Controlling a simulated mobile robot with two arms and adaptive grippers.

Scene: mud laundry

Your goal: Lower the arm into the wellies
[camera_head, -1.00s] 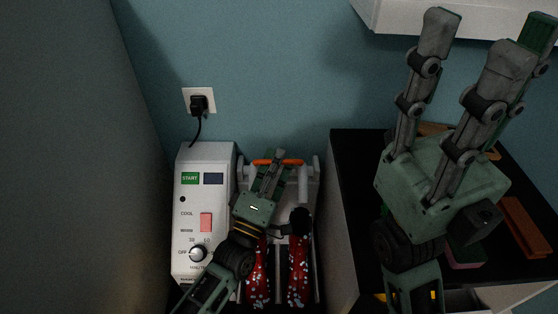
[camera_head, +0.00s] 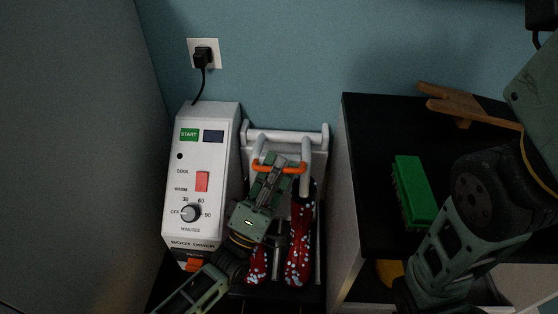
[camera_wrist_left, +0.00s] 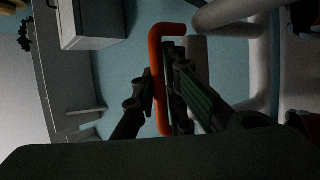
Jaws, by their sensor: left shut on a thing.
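My left gripper (camera_head: 279,163) is shut on the orange handle (camera_head: 294,169) of the boot dryer's pale tubular arm (camera_head: 306,152). The wrist view shows the orange bar (camera_wrist_left: 156,80) between its two fingers (camera_wrist_left: 166,100). The red, white-spotted wellies stand below: the left one (camera_head: 258,265) is largely hidden by my gripper, the right one (camera_head: 300,240) shows more. The tube at the right meets the dark top of the right welly; I cannot tell how deep it is. My right gripper (camera_head: 535,95) is cut off at the right edge, its fingers not clearly seen.
The dryer's control box (camera_head: 196,180) stands left of the wellies, its cord running to a wall socket (camera_head: 203,54). To the right is a black-topped cabinet (camera_head: 375,150) with a green brush (camera_head: 413,190) and a wooden piece (camera_head: 466,103). A dark panel fills the left.

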